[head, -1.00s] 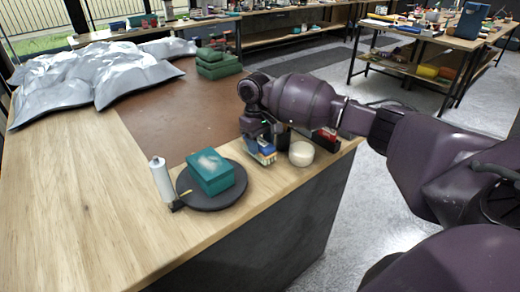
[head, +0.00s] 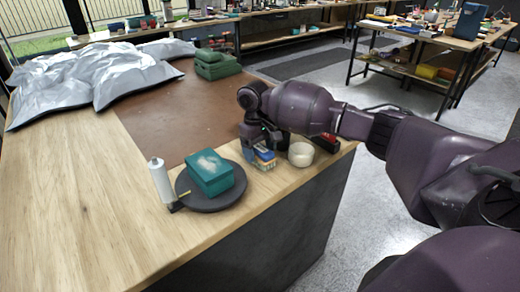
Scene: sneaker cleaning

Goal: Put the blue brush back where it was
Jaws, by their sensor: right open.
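The blue brush (head: 265,156) with pale bristles is at the right front part of the wooden table, just left of a cream bowl (head: 301,154). My right gripper (head: 257,149) is open, low over the table and right at the brush, and its fingers hide part of it. Whether the fingers still touch the brush cannot be told. My left gripper is not in view.
A teal box (head: 209,172) sits on a round dark turntable (head: 212,199), with a white bottle (head: 161,180) at its left. A red and black object (head: 327,141) lies behind the bowl. Green boxes (head: 217,65) and silvery sheeting (head: 95,70) are farther back. The brown mat's middle is clear.

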